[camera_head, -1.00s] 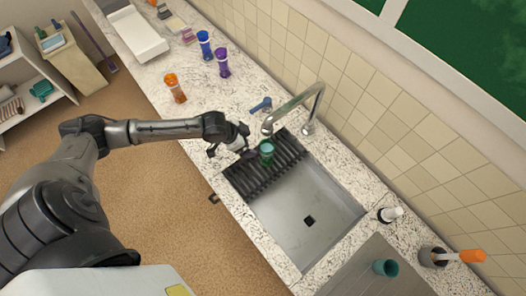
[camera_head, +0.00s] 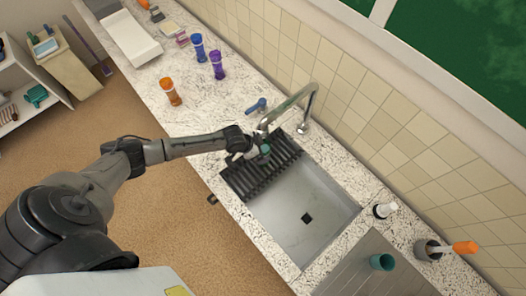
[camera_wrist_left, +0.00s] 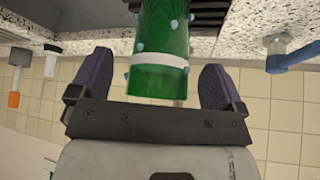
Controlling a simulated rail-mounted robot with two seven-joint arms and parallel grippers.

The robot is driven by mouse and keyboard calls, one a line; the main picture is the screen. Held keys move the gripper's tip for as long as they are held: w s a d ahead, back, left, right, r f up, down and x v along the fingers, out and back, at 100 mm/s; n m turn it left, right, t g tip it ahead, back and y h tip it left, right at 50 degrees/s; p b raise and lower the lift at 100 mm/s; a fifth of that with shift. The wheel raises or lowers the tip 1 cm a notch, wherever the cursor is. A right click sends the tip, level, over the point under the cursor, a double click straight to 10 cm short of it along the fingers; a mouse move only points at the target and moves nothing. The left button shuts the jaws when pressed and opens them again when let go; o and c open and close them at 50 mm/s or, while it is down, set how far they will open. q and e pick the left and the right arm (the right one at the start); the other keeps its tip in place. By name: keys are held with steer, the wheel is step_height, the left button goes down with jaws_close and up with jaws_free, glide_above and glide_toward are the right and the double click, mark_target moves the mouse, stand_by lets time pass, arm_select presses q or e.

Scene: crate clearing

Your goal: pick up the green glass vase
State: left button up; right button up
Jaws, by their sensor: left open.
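The green glass vase (camera_head: 265,150) stands on the dark ribbed rack over the far-left part of the sink in the head view, partly hidden by my gripper. In the left wrist view the vase (camera_wrist_left: 162,82) is green with a white band and pale blue dots, and it shows between the two fingers. My left gripper (camera_head: 254,155) is at the vase. Its jaws (camera_wrist_left: 155,80) are open, with a visible gap on each side of the vase. My right gripper is not in view.
The dark rack (camera_head: 246,182) spans part of the sink (camera_head: 300,238). A metal faucet (camera_head: 290,104) rises close behind the vase, with a blue-handled item (camera_head: 257,105) near it.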

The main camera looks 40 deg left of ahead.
arm_select(q)
steer(key=shift+w+d+f, duration=0.15)
steer(key=shift+w+f, duration=0.1)
steer(key=shift+f, duration=0.25)
steer(key=c, duration=1.6)
steer(key=shift+r, duration=0.1)
steer(key=shift+c, duration=0.8)
